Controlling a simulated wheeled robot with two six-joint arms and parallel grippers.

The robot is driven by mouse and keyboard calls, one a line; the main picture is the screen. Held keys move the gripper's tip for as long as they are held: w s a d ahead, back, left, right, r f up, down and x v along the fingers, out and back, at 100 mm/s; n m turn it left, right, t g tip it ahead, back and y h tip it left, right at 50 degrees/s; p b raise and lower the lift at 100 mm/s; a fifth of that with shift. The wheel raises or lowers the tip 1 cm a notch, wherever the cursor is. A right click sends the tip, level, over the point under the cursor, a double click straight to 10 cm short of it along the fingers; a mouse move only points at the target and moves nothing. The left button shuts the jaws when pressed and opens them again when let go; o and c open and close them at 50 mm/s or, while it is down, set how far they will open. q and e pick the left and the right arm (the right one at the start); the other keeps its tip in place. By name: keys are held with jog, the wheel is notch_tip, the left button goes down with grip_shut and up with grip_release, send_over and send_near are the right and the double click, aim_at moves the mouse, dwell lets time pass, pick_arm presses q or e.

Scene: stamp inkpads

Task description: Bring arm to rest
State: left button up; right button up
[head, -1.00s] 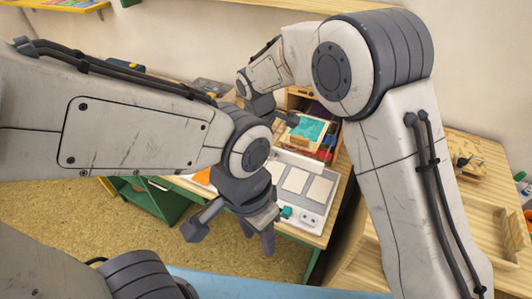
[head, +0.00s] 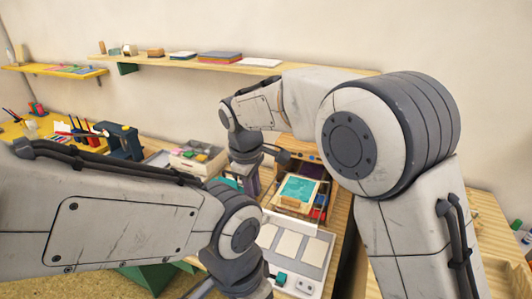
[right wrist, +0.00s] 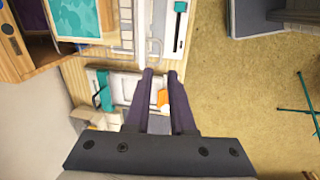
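My right arm comes in from the right in the head view, bent at a large elbow. Its gripper (head: 252,182) points down over the back of the workbench, partly hidden by my left wrist. In the right wrist view the two dark fingers of the right gripper (right wrist: 160,75) stand apart with a narrow gap, and nothing is between them. My left arm reaches in from the left. Only the upper part of the left gripper (head: 248,284) shows at the bottom edge, and its fingers are cut off.
A teal-topped wooden frame (head: 298,190) and a grey tray with pale cards (head: 290,242) lie on the workbench near my wrists. A box of coloured pads (head: 198,158) stands behind my left arm. A wall shelf (head: 210,66) runs along the back. Open floor (right wrist: 255,75) shows in the right wrist view.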

jog(key=s+d+f+m, duration=0.1)
jog(key=s+d+m, duration=0.2)
jog(key=s, duration=1)
jog(key=s+d+f+m+g+y, duration=0.1)
jog(key=s+d+m, duration=0.2)
jog(key=s+d, duration=0.6)
jog(key=s, duration=0.5)
jog(key=shift+s+d+m+g+y, duration=0.2)
jog(key=shift+d+m+g+y, duration=0.1)
jog(key=shift+d+m, duration=0.1)
